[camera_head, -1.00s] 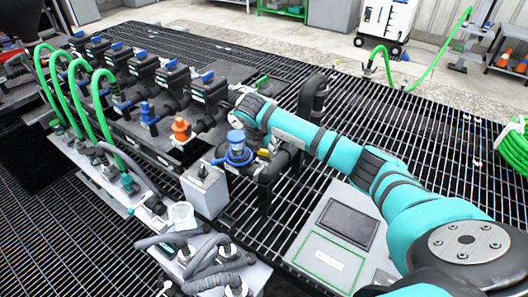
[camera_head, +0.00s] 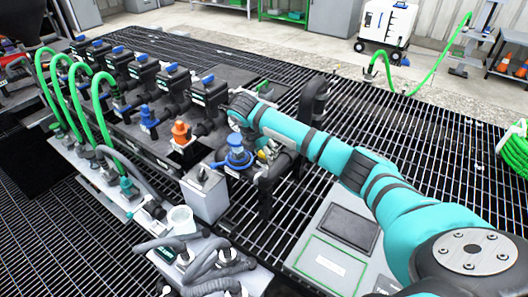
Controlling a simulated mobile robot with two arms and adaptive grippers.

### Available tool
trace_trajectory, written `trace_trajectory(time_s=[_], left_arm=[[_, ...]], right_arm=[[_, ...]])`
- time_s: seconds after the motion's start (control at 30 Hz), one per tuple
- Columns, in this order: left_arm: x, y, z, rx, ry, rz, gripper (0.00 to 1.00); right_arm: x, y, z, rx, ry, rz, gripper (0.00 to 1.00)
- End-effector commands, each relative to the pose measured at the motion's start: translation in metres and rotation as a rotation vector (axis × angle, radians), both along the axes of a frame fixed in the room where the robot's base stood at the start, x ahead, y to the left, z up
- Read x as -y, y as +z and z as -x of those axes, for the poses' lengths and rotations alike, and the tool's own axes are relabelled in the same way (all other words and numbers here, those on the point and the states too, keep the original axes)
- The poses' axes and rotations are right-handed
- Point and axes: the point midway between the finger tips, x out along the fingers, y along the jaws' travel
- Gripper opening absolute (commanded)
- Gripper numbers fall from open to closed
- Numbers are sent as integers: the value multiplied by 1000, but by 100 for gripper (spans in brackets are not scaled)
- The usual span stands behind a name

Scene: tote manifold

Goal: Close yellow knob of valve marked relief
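A small yellow knob (camera_head: 262,156) shows on the dark pipework at the middle, below my teal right arm and just right of a large blue cap (camera_head: 237,153). It is small and partly hidden, and I cannot read a relief label. My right arm reaches in from the right, and its wrist end (camera_head: 243,109) is above and behind the blue cap. The fingers of my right gripper are not clearly visible, so I cannot tell whether they are open or touching anything. My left gripper is not in view.
An orange cap (camera_head: 181,133) and a smaller blue cap (camera_head: 148,116) stand left along the manifold, before a row of black valves with blue tops. A grey box (camera_head: 205,193) stands in front. Green hoses arch at left. Dark grating (camera_head: 420,150) is open at right.

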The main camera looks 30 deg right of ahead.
Motion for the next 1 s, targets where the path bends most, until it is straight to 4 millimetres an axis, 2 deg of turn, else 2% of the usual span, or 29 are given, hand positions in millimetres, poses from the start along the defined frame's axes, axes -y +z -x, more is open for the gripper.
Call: trace_trajectory(time_s=[0.03,0.2,0.47,0.57,0.67,1.0], left_arm=[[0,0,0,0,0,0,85],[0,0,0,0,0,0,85],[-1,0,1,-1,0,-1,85],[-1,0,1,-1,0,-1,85],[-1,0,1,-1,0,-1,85],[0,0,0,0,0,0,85]], right_arm=[[0,1,0,3,-2,-1,46],[0,0,0,2,-1,-1,67],[0,1,0,1,-1,0,67],[-3,7,0,2,0,0,67],[-8,20,2,4,1,-1,67],[-33,86,12,5,2,-1,67]])
